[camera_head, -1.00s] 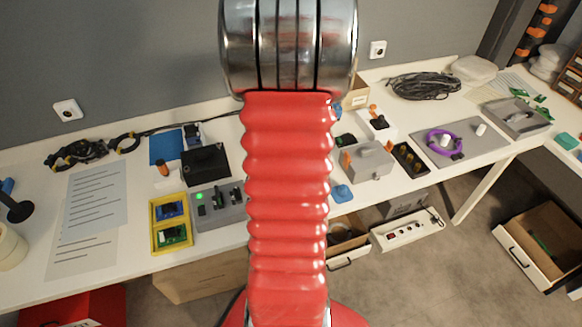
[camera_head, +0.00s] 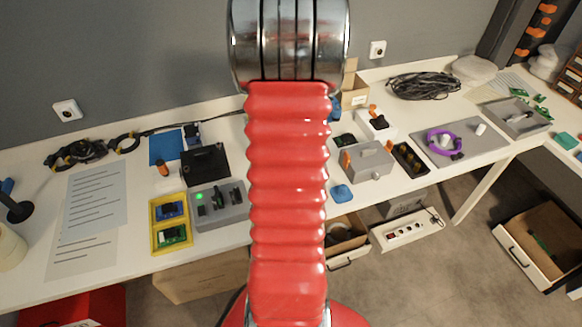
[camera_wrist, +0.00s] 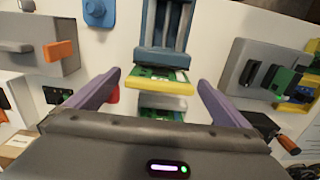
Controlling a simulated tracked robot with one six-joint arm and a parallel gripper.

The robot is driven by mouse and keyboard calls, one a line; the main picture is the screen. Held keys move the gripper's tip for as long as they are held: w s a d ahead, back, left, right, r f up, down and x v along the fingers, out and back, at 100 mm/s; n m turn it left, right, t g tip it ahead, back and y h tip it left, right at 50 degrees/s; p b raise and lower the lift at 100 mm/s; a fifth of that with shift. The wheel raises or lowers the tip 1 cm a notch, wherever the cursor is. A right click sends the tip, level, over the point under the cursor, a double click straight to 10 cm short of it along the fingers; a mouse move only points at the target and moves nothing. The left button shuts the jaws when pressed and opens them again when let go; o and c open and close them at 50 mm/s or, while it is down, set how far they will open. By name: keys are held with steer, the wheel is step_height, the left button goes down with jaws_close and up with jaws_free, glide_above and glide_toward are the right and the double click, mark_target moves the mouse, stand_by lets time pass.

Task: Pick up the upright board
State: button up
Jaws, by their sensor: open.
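My gripper (camera_wrist: 158,79) is open in the wrist view, its two purple fingers wide apart. Beyond and between the fingertips is a green board (camera_wrist: 150,73) with a yellow strip along its edge, at the end of a blue-grey slotted rack (camera_wrist: 165,30). A second green patch shows below it, partly hidden by the gripper body. Nothing is visibly held. A small green board (camera_wrist: 285,82) also stands in the grey fixture (camera_wrist: 246,52) on the right. I cannot tell for certain which is the upright board. In the head view my arm hides the rack and gripper.
The grey fixture with a green light (camera_head: 236,213) stands beside a yellow tray (camera_head: 158,241) of boards. A grey box (camera_head: 370,170) with an orange part, a blue object (camera_head: 341,192) and a black tray (camera_head: 408,158) stand right of my arm. The table's front edge is close.

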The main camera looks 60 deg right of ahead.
steer(key=shift+c, duration=0.5)
steer(key=c, duration=1.1)
steer(key=shift+r, duration=0.15)
step_height(320, 180, up, 10)
steer(key=shift+f, duration=0.1)
stand_by(0.4)
